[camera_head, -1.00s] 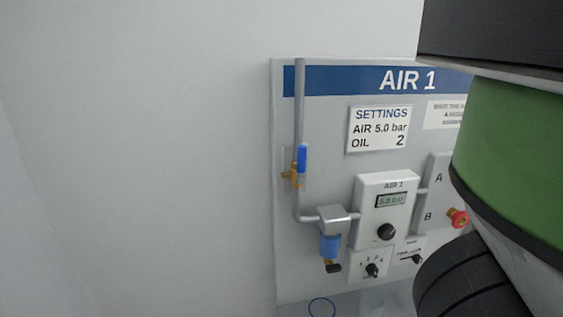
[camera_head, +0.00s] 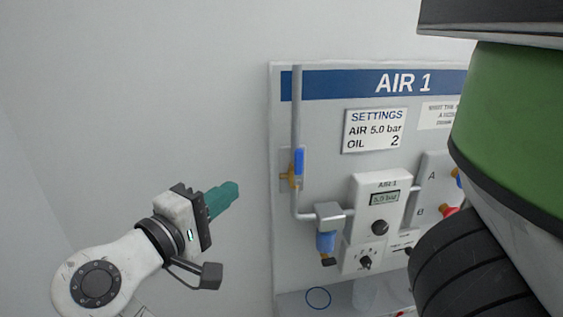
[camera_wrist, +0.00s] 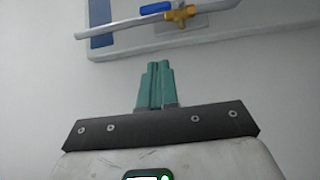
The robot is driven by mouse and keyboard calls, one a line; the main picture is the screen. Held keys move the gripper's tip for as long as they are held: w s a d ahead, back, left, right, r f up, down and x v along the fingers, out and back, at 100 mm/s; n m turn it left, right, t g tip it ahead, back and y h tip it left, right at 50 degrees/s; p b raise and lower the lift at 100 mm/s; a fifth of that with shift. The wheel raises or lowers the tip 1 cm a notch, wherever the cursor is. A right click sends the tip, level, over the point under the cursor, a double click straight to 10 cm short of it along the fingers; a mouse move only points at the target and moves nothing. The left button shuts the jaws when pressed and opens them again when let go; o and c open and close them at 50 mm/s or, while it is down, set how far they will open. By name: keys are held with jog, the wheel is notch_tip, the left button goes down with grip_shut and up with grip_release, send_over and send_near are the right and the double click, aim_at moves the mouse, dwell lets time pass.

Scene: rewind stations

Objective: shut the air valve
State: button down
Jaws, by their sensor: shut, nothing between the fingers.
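The air valve has a blue lever (camera_head: 299,161) and a brass body (camera_head: 291,178) on the grey vertical pipe at the left of the AIR 1 panel. The lever stands upright, in line with the pipe. In the wrist view the blue lever (camera_wrist: 155,8) and brass body (camera_wrist: 181,14) show at the top, with the lever along the pipe (camera_wrist: 125,24). My gripper (camera_head: 229,192) has teal fingers, shut and empty, left of the valve and apart from it. In the wrist view its fingers (camera_wrist: 155,80) are together, pointing towards the panel.
The AIR 1 panel (camera_head: 335,94) carries a settings sign (camera_head: 375,130), a regulator box with a display (camera_head: 385,198), a blue-bowled filter (camera_head: 326,242) and small knobs below. A blue ring (camera_head: 318,298) lies on the ledge. Bare wall is left of the panel.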

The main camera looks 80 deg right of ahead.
jog(key=shift+a+r, duration=0.1)
jog(key=shift+r, duration=0.15)
jog(key=shift+s, duration=0.1)
jog(key=p, duration=0.2)
send_near(298, 168)
jog(key=w+d+r, duration=0.2)
jog(key=w+d, duration=0.1)
jog(key=d, duration=0.2)
jog(key=shift+s+d+f+p, duration=0.1)
jog(key=shift+s+d+p, duration=0.15)
jog(key=shift+s, duration=0.4)
jog(key=shift+s+d+f+p, duration=0.1)
jog(key=shift+s+d+p, duration=0.2)
jog(key=shift+s, duration=0.35)
jog(key=shift+s+d+f+p, duration=0.1)
jog(key=shift+s+d+p, duration=0.15)
jog(key=shift+s, duration=0.4)
jog(key=shift+r, duration=0.1)
